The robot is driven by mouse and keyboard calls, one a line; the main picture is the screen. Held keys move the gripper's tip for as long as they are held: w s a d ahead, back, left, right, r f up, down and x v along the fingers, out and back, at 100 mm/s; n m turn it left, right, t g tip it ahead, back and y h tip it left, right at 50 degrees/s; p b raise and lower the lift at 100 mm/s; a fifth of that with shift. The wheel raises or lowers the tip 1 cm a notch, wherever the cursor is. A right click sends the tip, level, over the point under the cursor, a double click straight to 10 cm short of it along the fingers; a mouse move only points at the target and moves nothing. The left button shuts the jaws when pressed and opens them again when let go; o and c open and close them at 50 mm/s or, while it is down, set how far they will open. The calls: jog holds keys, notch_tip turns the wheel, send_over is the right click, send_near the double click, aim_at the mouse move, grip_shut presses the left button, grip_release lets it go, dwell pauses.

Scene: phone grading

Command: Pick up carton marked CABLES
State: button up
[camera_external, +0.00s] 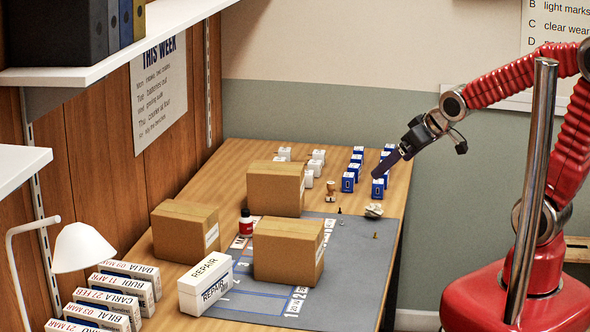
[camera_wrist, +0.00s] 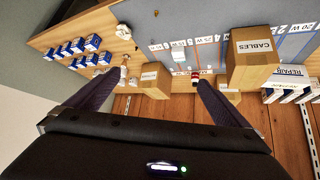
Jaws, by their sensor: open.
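The brown carton marked CABLES (camera_wrist: 250,76) stands right of centre in my wrist view, its white label readable on one face. In the external view it appears to be the front carton (camera_external: 283,252) on the grey mat, its label edge-on and unreadable. My gripper (camera_external: 388,165) is raised over the far right side of the table, beside the blue boxes and well away from this carton. In the wrist view my gripper (camera_wrist: 155,84) has its two fingers wide apart with nothing held between them.
Two other cartons stand behind (camera_external: 275,188) and left (camera_external: 180,232). A white REPAIR box (camera_external: 200,290) is close to the CABLES carton. Blue boxes (camera_external: 348,182) line the far right. The grey mat (camera_external: 350,275) is mostly clear at right.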

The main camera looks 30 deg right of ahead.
jog(key=w+a+f+n+y, duration=0.1)
jog(key=a+f+y, duration=0.1)
jog(key=a, duration=0.4)
jog(key=w+a+f+n+y, duration=0.1)
jog(key=w+a+f+n, duration=0.15)
jog(key=a, duration=0.35)
jog(key=n+y, duration=0.2)
jog(key=y, duration=0.2)
send_near(294, 228)
jog(key=x, duration=0.4)
jog(key=shift+s, duration=0.1)
jog(key=shift+x, duration=1.25)
jog(key=shift+x, duration=2.55)
jog(key=shift+d+r, duration=0.1)
